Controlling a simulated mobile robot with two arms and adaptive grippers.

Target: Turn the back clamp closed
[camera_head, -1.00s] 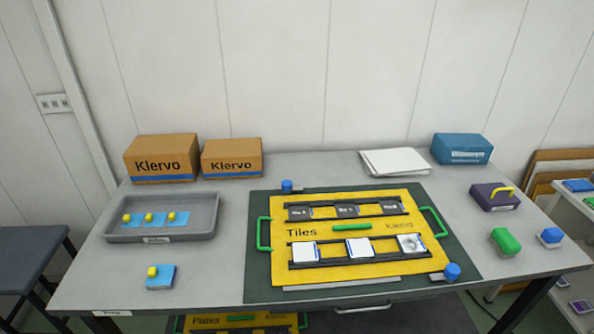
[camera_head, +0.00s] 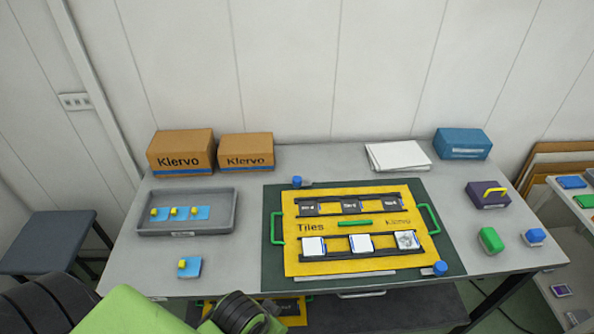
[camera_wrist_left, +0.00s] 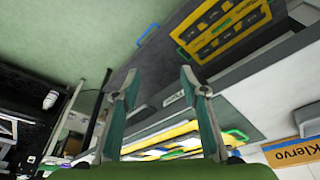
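The back clamp (camera_head: 297,182) has a blue knob and stands at the back left edge of the yellow Tiles board (camera_head: 310,262) in the head view. A second clamp (camera_head: 440,268) with a blue knob is at the board's front right corner. My left arm (camera_head: 140,315) enters at the bottom left of the head view, low in front of the table and far from the back clamp. In the left wrist view my left gripper (camera_wrist_left: 160,74) has its fingers spread apart with nothing between them. My right gripper is not in view.
The board lies on a dark green mat (camera_head: 272,225). A grey tray (camera_head: 170,229) with small blue pieces is to the left; boxes (camera_head: 180,152) stand behind. White sheets (camera_head: 397,155) and a purple block (camera_head: 487,195) are to the right. The front table edge lies near my arm.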

